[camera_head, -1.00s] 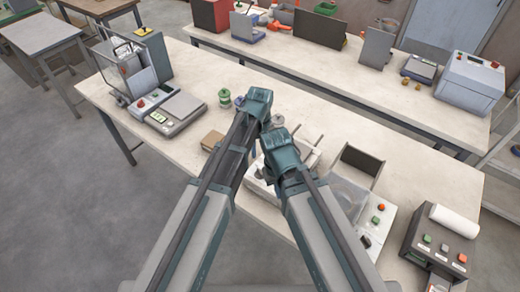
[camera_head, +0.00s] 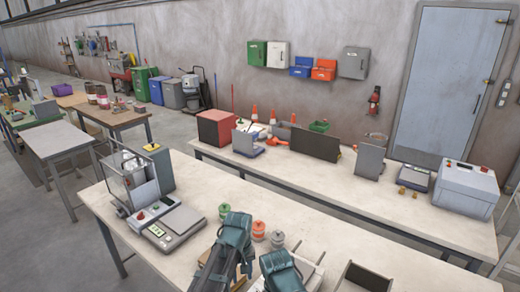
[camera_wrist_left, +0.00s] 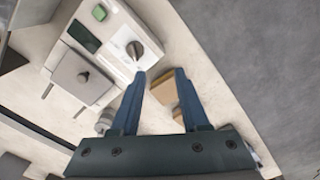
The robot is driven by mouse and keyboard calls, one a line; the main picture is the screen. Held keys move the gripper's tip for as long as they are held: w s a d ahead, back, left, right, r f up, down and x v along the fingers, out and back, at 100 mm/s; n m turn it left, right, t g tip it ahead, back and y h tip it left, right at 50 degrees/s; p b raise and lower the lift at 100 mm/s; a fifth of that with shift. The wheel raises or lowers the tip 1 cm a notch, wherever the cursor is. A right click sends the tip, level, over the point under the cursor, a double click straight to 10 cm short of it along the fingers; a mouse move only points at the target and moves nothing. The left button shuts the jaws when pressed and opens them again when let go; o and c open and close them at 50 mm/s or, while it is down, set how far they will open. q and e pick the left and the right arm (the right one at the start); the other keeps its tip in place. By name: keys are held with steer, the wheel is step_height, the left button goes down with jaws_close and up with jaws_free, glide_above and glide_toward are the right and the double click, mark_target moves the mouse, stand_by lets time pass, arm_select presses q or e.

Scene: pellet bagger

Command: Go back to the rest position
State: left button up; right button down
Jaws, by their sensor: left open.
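My left gripper (camera_head: 235,243) is teal and hangs over the near bench. In the left wrist view its two blue fingers (camera_wrist_left: 162,73) are apart with nothing held between them. Beyond them are a brown block (camera_wrist_left: 164,88), partly behind one finger, and a white machine with a dark knob (camera_wrist_left: 137,50) and a green button. My right gripper (camera_head: 282,272) is at the bottom of the head view, right of the left one. Its fingers are hidden behind its own body.
The near bench (camera_head: 330,245) carries a scale (camera_head: 175,225), a clear-sided machine (camera_head: 130,180), a green-topped jar (camera_head: 224,211) and orange-banded jars (camera_head: 277,239). A second bench (camera_head: 400,205) with a red box (camera_head: 215,128) stands behind.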

arm_select(q)
steer(key=s+a+m, duration=0.3)
steer(key=s+a, duration=0.5)
steer(key=a, duration=0.3)
steer(key=s+d+f+m+y+b, duration=0.1)
steer(key=s+d+f+m+b, duration=0.3)
steer(key=d+f+b, duration=0.6)
steer(key=shift+s+d, duration=0.3)
steer(key=shift+s, duration=0.8)
